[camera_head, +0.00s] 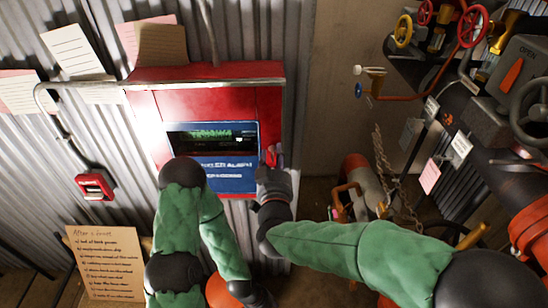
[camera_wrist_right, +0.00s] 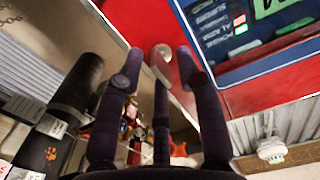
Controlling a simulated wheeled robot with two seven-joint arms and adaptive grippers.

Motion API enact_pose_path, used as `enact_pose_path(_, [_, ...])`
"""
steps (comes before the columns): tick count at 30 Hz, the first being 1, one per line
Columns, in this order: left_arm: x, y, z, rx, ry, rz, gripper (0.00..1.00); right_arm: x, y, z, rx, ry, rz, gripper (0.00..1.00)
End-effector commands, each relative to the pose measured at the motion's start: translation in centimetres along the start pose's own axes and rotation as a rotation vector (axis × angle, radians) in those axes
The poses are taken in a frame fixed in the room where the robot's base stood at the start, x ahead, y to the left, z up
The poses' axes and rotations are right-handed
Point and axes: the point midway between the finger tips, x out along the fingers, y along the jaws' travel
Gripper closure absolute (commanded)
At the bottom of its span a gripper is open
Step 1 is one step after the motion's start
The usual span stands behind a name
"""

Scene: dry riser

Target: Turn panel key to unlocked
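The red alarm panel (camera_head: 205,82) is fixed to the corrugated wall, with a blue face (camera_head: 225,180) and a lit screen. My right gripper (camera_head: 270,158) is at the lower right side of the panel. In the right wrist view, its fingers (camera_wrist_right: 161,62) are spread apart, with a pale silver, rounded key or lock piece (camera_wrist_right: 161,54) at the red panel edge between the tips. Contact cannot be told. The key is not discernible in the head view, where the gripper covers that spot. My left arm bends down in front of the panel; its dark end (camera_head: 262,297) is at the bottom edge, fingers unclear.
A metal conduit (camera_head: 200,84) crosses the panel's top and runs left to a small red call box (camera_head: 95,186). Paper notes hang on the wall, and a handwritten sheet (camera_head: 107,262) is at lower left. Valves, pipes and a chain (camera_head: 384,165) crowd the right side.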

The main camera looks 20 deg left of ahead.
Motion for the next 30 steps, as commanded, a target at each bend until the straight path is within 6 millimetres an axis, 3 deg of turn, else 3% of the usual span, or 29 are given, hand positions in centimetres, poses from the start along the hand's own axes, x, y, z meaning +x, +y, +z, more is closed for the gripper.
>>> enact_pose_path(2, [0.0, 0.0, 0.0, 0.0, 0.0, 0.0, 0.6, 0.0, 0.0, 0.0, 0.0, 0.0, 0.0, 0.67])
enact_pose_path(5, [0.0, 0.0, 0.0, 0.0, 0.0, 0.0, 0.6, 0.0, 0.0, 0.0, 0.0, 0.0, 0.0, 0.95])
enact_pose_path(6, [0.0, 0.0, 0.0, 0.0, 0.0, 0.0, 0.6, 0.0, 0.0, 0.0, 0.0, 0.0, 0.0, 1.0])
enact_pose_path(20, [0.6, -0.2, 0.0, 0.0, 0.0, 0.0, 0.6, 0.0, 0.0, 0.1, 0.051, 0.002, 0.001, 1.0])
enact_pose_path(30, [3.0, -1.1, -0.1, 0.0, 0.0, 0.0, 0.6, 0.0, 0.0, 0.4, 0.29, 0.003, 0.0, 1.0])
